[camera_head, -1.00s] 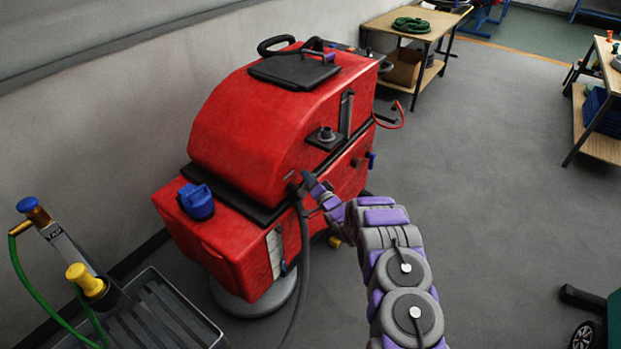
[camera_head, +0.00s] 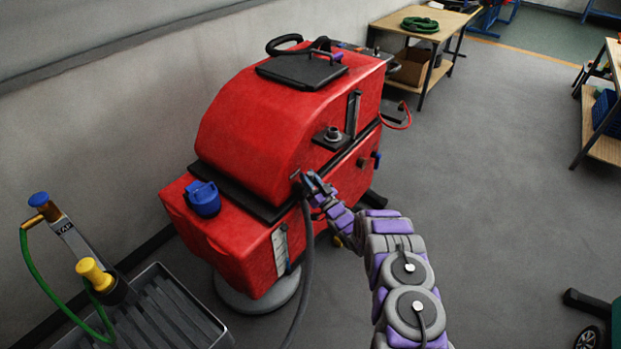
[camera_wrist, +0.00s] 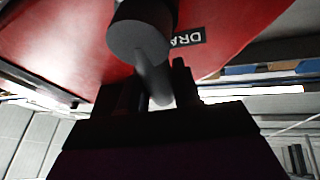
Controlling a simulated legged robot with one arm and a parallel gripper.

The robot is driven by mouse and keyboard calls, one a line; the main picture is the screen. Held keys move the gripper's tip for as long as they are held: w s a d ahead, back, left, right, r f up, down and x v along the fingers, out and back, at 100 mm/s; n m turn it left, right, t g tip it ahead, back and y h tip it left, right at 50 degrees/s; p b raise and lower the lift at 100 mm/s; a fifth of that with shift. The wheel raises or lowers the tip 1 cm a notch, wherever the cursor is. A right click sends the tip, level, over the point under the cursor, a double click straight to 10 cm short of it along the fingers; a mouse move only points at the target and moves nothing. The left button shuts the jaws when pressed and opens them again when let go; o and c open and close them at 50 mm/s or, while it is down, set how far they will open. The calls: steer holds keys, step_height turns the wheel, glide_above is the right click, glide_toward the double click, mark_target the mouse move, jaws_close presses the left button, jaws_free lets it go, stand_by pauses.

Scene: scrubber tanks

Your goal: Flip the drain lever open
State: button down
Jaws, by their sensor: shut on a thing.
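The red scrubber tank machine (camera_head: 255,125) stands by the wall in the head view. My gripper (camera_head: 308,180) is at its front side, by the top of a dark grey hose (camera_head: 308,240) that hangs to the floor. In the wrist view a grey cylinder (camera_wrist: 138,38) with a bent grey lever (camera_wrist: 155,82) projects from the red panel beside a partly hidden dark label reading "DRA" (camera_wrist: 188,38). My gripper (camera_wrist: 157,92) is shut on the lever, with one dark finger on each side. The lever's tip is partly hidden between the fingers.
A black drip tray (camera_head: 165,310) with a yellow-capped fitting (camera_head: 92,272) and green hose stands at the lower left. A wooden table (camera_head: 435,22) is behind the machine. A dark wheeled thing (camera_head: 588,335) is at the lower right.

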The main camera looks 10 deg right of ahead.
steer(key=shift+s+a+f+n, duration=0.1)
steer(key=shift+s+f+n, duration=0.2)
steer(key=shift+f, duration=0.15)
steer(key=c, duration=1.1)
jaws_free()
steer(key=shift+w, duration=0.15)
steer(key=shift+o, duration=1.1)
steer(key=shift+r, duration=0.25)
steer(key=p+v, duration=0.2)
steer(key=v, duration=1.5)
steer(key=shift+d+f+p, duration=0.25)
steer(key=shift+d+p, duration=0.1)
